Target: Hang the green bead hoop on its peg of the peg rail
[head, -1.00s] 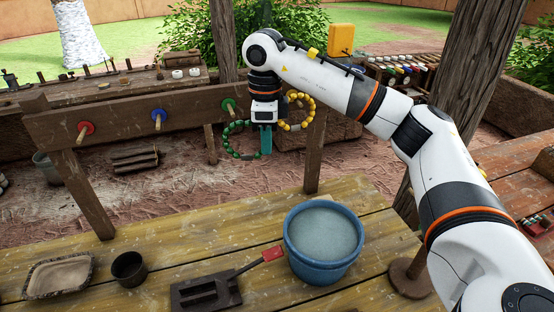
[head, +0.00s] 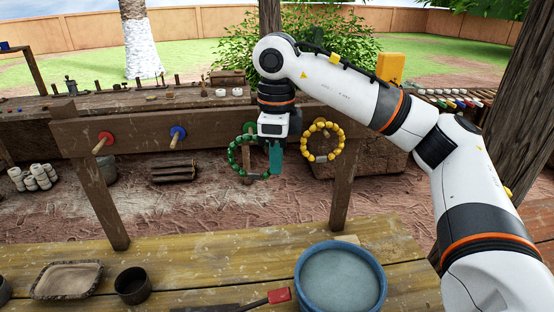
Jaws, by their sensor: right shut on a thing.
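The green bead hoop (head: 233,158) hangs in front of the peg rail (head: 215,140), right of the middle of the beam. My right gripper (head: 276,160) is shut on the hoop's right side, its teal fingers pointing down. My left gripper is not in view.
A red peg (head: 104,141) and a blue peg (head: 178,136) on the rail are bare. A yellow bead hoop (head: 338,140) hangs from the peg at right. A blue bucket (head: 340,282), dark cup (head: 132,286) and shallow tray (head: 66,280) stand on the near table.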

